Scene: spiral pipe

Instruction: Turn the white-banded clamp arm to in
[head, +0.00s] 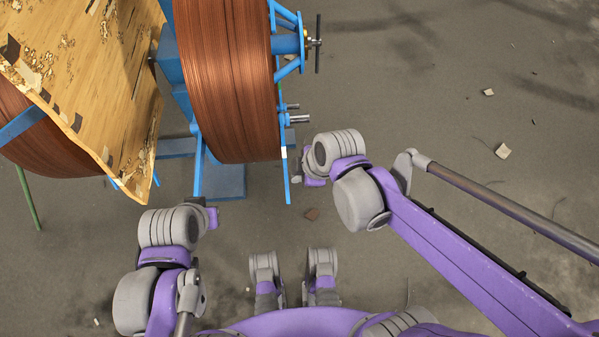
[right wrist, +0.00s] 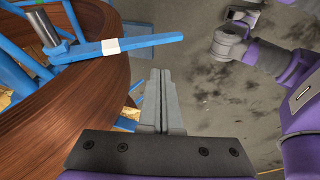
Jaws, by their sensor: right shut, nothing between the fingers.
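The blue clamp arm (head: 288,185) with its white band (head: 284,153) hangs beside the right edge of the brown pipe coil in the head view. In the right wrist view the clamp arm (right wrist: 150,41) runs from a grey pivot pin at the left, over the coil's side, to a free end at the right, with its white band (right wrist: 110,46) mid-length. My right gripper (right wrist: 160,74) is shut and empty, its tips just below the arm in that view, with a gap in the picture. My right gripper (head: 298,168) is close to the arm's right side. My left gripper (head: 212,214) is low left; its fingers are unclear.
The large brown coil (head: 225,80) stands on a blue frame (head: 222,182). A hub with a dark handle (head: 318,45) sticks out at the upper right. A worn wooden panel (head: 100,70) leans at the left. Open floor with small debris (head: 502,151) lies to the right.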

